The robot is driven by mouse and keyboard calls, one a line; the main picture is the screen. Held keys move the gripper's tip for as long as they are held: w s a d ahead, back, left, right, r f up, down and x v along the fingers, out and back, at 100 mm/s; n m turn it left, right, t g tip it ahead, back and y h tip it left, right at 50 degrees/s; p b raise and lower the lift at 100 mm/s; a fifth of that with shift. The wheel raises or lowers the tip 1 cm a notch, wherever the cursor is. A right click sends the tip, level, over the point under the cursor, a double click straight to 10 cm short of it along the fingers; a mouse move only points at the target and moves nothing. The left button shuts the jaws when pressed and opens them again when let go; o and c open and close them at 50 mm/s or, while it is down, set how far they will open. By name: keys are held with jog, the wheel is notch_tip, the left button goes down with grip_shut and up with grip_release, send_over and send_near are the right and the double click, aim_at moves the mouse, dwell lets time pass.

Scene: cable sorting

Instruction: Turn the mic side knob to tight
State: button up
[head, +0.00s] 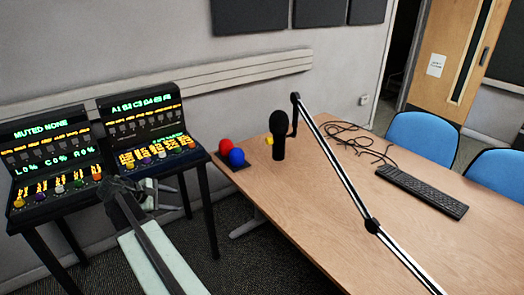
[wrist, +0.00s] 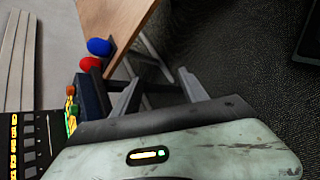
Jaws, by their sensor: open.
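The black microphone (head: 279,135) hangs upright from a boom arm (head: 335,160) above the wooden table in the head view. A small yellow part (head: 268,140) shows at its left, partly hidden behind it; I cannot tell for sure that it is the side knob, nor how it is turned. My gripper (head: 150,186) is in front of the right console, left of the table and well apart from the microphone. In the wrist view its two fingers (wrist: 157,78) are spread and empty. The microphone is not in the wrist view.
Red (head: 226,146) and blue (head: 237,157) balls sit at the table's left corner. Two lit consoles (head: 57,160) (head: 145,128) stand at left. A keyboard (head: 422,191) and loose black cables (head: 352,137) lie on the table (head: 300,215). Blue chairs (head: 423,135) are behind.

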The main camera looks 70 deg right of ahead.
jog(key=s+d+r+n+g+h+b, duration=0.1)
jog(key=s+d+r+g, duration=0.15)
jog(key=d, duration=0.35)
jog(key=s+d+r+n+g+h, duration=0.1)
jog(key=s+d, duration=0.3)
jog(key=d, duration=0.3)
jog(key=s+d+r+n+g+h+b, duration=0.1)
jog(key=s+d+r, duration=0.1)
jog(key=s+d, duration=0.3)
jog(key=n+g+h+b, duration=0.1)
jog(key=n+g, duration=0.1)
jog(key=g, duration=0.2)
send_near(267, 141)
jog(key=x, duration=0.8)
jog(key=shift+d, duration=0.3)
grip_shut()
